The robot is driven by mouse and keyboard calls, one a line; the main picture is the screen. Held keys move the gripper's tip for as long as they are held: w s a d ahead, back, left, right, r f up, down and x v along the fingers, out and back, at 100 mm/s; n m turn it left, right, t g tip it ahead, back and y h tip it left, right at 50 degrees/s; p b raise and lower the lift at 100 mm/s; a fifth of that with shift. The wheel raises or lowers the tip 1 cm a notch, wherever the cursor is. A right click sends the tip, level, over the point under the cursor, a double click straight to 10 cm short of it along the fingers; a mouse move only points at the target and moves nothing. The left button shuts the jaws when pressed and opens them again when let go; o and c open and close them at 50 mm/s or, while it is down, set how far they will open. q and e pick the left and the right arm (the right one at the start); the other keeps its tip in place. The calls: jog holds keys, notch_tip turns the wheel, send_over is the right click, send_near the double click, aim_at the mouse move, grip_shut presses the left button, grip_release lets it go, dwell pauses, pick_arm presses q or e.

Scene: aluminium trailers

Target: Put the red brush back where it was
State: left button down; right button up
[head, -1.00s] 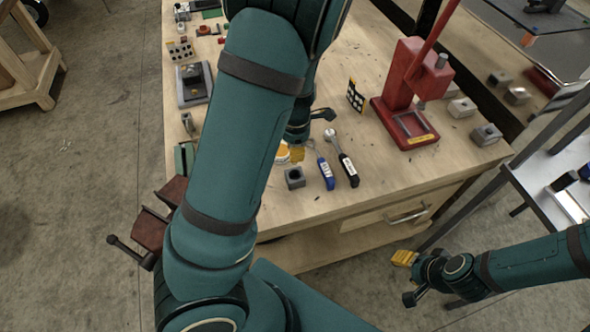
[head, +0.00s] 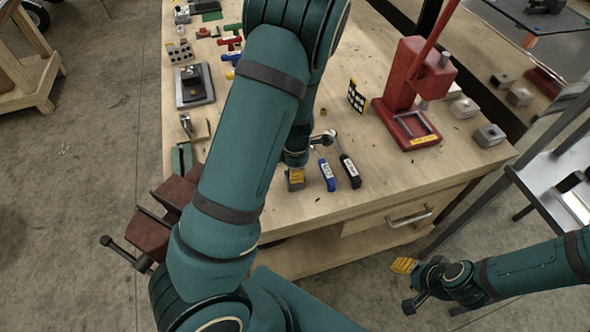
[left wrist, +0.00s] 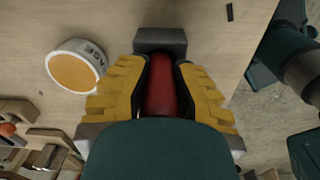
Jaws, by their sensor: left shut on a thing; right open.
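My left gripper (left wrist: 160,90) is shut on the red brush (left wrist: 160,98), of which a red, rounded part shows between the yellow fingers. In the left wrist view a small grey block (left wrist: 160,38) lies just beyond the fingertips, in line with the brush. I cannot tell whether the brush touches the block or is in it. In the head view my left gripper (head: 296,174) is low over the bench at the block's place, and the brush is hidden. My right gripper (head: 403,266) is open and empty, off the bench's front right.
A white tin with orange contents (left wrist: 75,70) stands left of the fingers in the left wrist view. A blue-handled tool (head: 327,175) and a black-handled tool (head: 350,170) lie right of the left gripper. A red press (head: 405,105) stands farther back. A red vise (head: 165,215) is at the bench's left edge.

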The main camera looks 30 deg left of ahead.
pick_arm(q)
jog(key=shift+f, duration=0.2)
jog(key=c, duration=1)
grip_release()
jog(key=shift+o, duration=0.2)
jog(key=shift+r, duration=0.1)
notch_tip(320, 180, up, 12)
jog(key=p, duration=0.3)
jog(key=shift+d+r+p, duration=0.1)
jog(key=shift+d+p, duration=0.05)
jog(key=shift+p, duration=0.2)
